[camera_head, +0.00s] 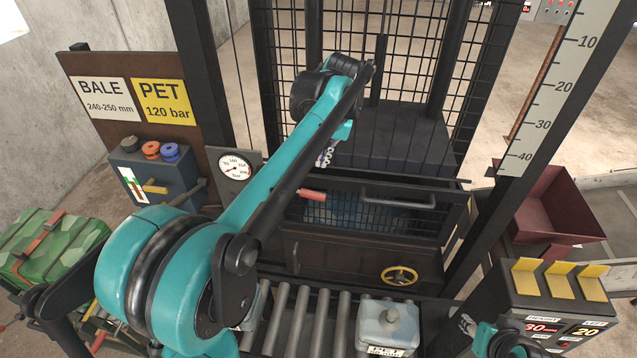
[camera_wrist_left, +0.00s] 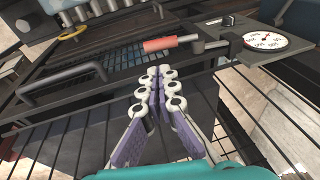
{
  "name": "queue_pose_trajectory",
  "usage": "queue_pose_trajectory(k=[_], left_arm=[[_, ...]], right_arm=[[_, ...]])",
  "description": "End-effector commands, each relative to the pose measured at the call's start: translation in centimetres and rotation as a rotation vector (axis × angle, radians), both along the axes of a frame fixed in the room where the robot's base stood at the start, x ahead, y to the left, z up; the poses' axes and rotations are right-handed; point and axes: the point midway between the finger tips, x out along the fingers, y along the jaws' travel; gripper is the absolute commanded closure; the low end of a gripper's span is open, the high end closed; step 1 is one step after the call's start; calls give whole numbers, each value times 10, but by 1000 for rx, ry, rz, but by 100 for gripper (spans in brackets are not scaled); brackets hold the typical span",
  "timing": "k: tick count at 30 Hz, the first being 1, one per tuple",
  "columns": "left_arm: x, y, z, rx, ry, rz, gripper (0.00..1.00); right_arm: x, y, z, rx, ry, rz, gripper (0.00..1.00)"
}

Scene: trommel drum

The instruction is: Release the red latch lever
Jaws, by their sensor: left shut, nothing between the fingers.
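The red latch lever (camera_head: 312,194) is on the upper front left edge of the dark mesh-fronted chamber. In the left wrist view the red grip (camera_wrist_left: 160,44) lies roughly level on a metal rod that runs to the right. My left gripper (camera_head: 325,155) is behind and above the lever in the head view, partly hidden by my arm. In the wrist view its fingers (camera_wrist_left: 158,78) are shut and empty, with the tips just below the red grip in the picture. A gap seems to separate them. My right gripper is not in view.
A dark bar handle (camera_head: 398,202) and a yellow handwheel (camera_head: 399,275) are on the chamber front. A pressure gauge (camera_head: 235,168) stands left of the lever. Dark mesh panels and posts surround the area. Rollers (camera_head: 300,315) lie in front.

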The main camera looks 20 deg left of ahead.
Motion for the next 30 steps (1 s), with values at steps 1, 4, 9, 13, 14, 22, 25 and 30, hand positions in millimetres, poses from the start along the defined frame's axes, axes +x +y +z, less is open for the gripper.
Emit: queue_pose_trajectory(k=[1, 4, 9, 13, 14, 22, 25, 30], left_arm=[[0, 0, 0, 0, 0, 0, 100], [0, 0, -1, 0, 0, 0, 100], [3, 3, -15, -1, 0, 1, 100], [6, 8, -38, -1, -1, 1, 100], [7, 10, -44, -1, -1, 1, 100], [15, 22, -99, -1, 0, 1, 100], [18, 25, -114, -1, 0, 1, 100], [20, 29, -130, -1, 0, 0, 100]], right_arm=[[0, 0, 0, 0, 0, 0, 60], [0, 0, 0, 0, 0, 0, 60], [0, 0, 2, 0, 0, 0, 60], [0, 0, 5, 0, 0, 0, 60], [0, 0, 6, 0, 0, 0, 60], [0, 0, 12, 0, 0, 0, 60], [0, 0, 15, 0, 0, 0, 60], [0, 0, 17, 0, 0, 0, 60]])
